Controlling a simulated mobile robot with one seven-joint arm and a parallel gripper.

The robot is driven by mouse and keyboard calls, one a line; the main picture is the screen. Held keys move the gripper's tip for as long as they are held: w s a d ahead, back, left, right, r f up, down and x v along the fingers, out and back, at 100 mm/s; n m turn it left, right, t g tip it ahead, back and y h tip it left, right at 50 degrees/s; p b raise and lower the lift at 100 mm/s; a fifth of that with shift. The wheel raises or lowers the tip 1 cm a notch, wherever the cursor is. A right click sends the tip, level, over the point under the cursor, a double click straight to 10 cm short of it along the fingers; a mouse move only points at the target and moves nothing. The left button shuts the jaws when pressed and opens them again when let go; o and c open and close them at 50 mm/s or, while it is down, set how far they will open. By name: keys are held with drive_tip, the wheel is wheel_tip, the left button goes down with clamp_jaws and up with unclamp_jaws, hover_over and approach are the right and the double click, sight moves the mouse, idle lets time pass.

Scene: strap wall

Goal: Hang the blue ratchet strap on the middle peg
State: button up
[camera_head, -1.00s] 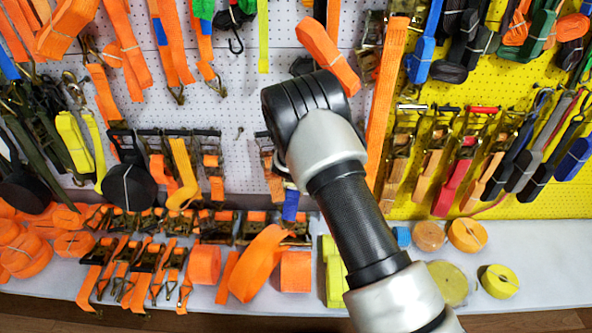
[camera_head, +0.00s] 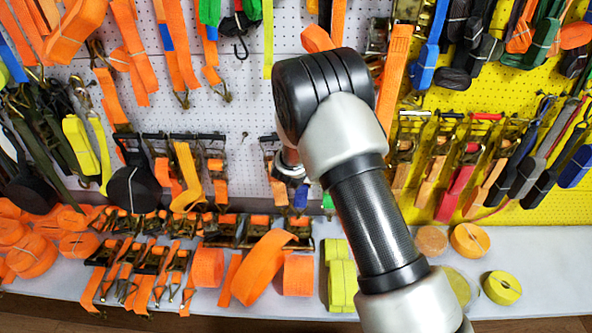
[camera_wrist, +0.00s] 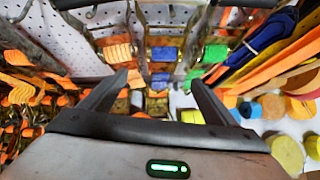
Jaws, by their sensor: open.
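A blue strap (camera_head: 300,197) hangs low on the white pegboard in the head view, partly hidden behind my arm. In the wrist view a blue strap (camera_wrist: 164,54) hangs in the centre, between an orange strap (camera_wrist: 118,51) and a green strap (camera_wrist: 215,54). My gripper (camera_wrist: 159,77) is open, with its two fingers apart and nothing held between them. The blue strap lies beyond the fingertips, within the gap as seen from the wrist. In the head view my arm hides the fingers. A bare peg (camera_head: 244,135) shows left of my arm; I cannot tell whether it is the middle one.
Orange ratchet straps (camera_head: 140,270) and rolls (camera_head: 258,268) crowd the white shelf below. Straps hang close on both sides, including a red one (camera_head: 455,193) on the yellow board (camera_head: 560,208). A yellow roll (camera_head: 502,287) sits at the shelf's right.

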drive_tip(key=d+p+v, duration=0.1)
drive_tip(key=p+v, duration=0.1)
drive_tip(key=v, duration=1)
drive_tip(key=d+r+m+h, duration=0.3)
drive_tip(key=d+r+m, duration=0.55)
drive_tip(key=r, duration=0.25)
drive_tip(key=s+d+r+m+g+h, duration=0.2)
drive_tip(key=s+d+r+m, duration=0.8)
drive_tip(key=s+d+m, duration=0.15)
drive_tip(key=s+d+r+m+g, duration=0.1)
drive_tip(key=s+d+r+m, duration=0.15)
drive_tip(key=s+m, duration=0.5)
drive_tip(key=s+a+r+m+y, duration=0.1)
drive_tip(key=s+a+m+y, duration=0.2)
drive_tip(key=s, duration=0.4)
drive_tip(key=s+a+m+y, duration=0.3)
drive_tip(key=s+a+m, duration=0.1)
drive_tip(key=s, duration=0.2)
wheel_tip(320, 180, up, 22)
drive_tip(key=p, duration=2.2)
drive_tip(key=shift+d+g, duration=0.3)
drive_tip(key=shift+d, duration=0.05)
drive_tip(key=shift+w, duration=0.1)
